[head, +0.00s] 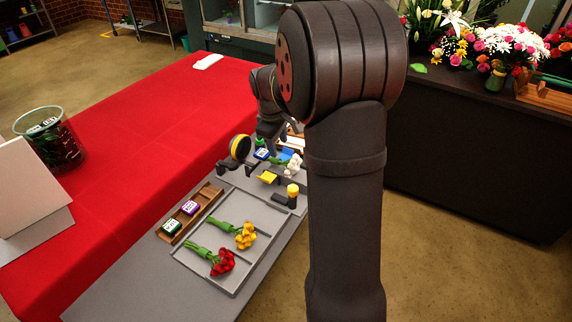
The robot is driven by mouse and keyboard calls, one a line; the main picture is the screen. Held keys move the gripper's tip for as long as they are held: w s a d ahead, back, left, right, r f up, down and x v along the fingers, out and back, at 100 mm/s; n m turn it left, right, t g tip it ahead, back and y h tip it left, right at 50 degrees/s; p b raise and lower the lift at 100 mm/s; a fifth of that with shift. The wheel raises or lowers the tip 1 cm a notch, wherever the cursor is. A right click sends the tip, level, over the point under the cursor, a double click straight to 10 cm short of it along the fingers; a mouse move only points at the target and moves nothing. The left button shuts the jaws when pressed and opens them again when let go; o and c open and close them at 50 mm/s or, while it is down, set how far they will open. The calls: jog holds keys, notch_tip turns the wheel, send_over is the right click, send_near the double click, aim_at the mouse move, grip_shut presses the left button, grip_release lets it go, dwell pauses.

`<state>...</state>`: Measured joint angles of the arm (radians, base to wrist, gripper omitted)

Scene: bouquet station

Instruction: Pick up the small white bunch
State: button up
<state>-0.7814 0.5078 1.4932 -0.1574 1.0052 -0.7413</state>
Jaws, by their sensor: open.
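The small white bunch (293,166) lies at the far end of the grey work surface, its white blooms to the right and its green stems (277,160) to the left. My gripper (256,168) hangs low just left of it. The gripper is open and appears empty. The arm partly hides this area, and I cannot tell whether the fingers touch the stems.
A grey tray (199,263) nearer the front holds a red bunch (222,263) and a yellow bunch (245,236). Left of it is a wooden rack (207,196) with small labelled blocks. A yellow-and-black round thing (240,147) stands close to the gripper. The red tablecloth (130,130) is largely clear.

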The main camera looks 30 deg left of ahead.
aim_at(278, 159)
jog(key=f, duration=0.2)
jog(key=shift+w+f, duration=0.25)
jog(key=shift+f, duration=0.1)
jog(key=shift+w+a+f, duration=0.15)
jog(key=shift+f, duration=0.7)
jog(key=shift+w+a+f, duration=0.1)
jog(key=shift+a+f, duration=0.05)
jog(key=shift+f, duration=0.75)
jog(key=shift+w+a+f, duration=0.15)
jog(key=shift+f, duration=0.7)
grip_shut()
